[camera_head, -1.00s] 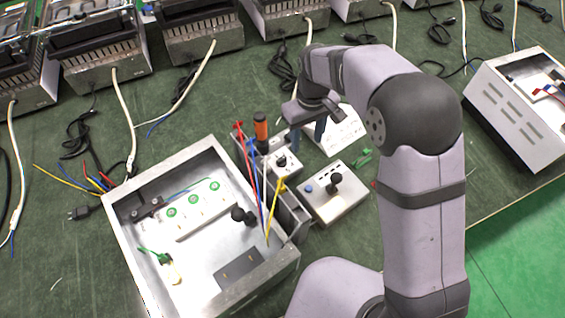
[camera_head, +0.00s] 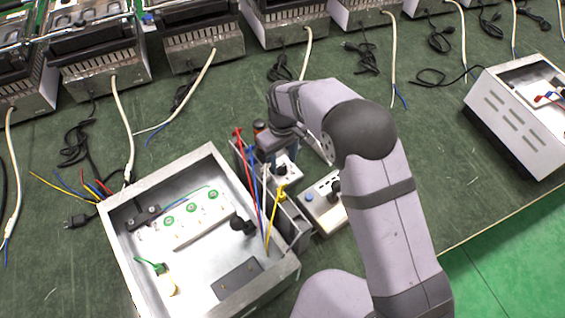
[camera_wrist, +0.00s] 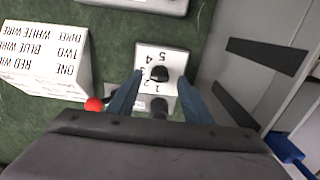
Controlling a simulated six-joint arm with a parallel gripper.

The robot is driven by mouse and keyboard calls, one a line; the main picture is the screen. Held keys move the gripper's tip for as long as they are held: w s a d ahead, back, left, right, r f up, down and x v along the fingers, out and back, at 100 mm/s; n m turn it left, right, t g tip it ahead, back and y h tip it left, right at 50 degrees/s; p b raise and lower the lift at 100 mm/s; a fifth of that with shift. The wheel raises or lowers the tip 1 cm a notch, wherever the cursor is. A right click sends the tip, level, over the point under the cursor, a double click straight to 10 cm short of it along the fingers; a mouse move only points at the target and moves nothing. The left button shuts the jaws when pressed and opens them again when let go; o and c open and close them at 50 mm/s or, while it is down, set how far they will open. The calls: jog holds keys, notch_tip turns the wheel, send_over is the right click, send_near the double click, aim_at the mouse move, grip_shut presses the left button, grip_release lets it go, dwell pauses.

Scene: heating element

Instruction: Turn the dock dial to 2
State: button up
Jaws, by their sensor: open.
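The dock dial is a black knob (camera_wrist: 159,73) on a small white plate (camera_wrist: 172,57) with printed numbers 1 to 5 in the wrist view. I cannot tell which number it points at. In the head view the dial (camera_head: 281,169) shows just below my gripper. My gripper (camera_wrist: 160,92) is open, its two blue-grey fingers on either side of the lower part of the plate, with nothing seen between them but plate and dial. I cannot tell whether a finger touches the dial.
Left of the dial stands a card (camera_wrist: 42,62) naming red, blue and white wires. A metal case (camera_head: 180,260) stands left, with a holder of coloured wires (camera_head: 262,195) beside it. A control box (camera_head: 322,205) with a blue button sits right, partly behind my arm.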

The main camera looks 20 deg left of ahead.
aim_at(282, 169)
jog(key=shift+f, duration=1.1)
jog(key=c, duration=1.1)
jog(key=shift+o, duration=0.2)
jog(key=shift+n, duration=0.4)
jog(key=n+p, duration=0.1)
jog(key=n, duration=0.2)
jog(key=shift+w+n+p, duration=0.15)
jog(key=shift+n+p, duration=0.15)
jog(key=shift+n, duration=2.2)
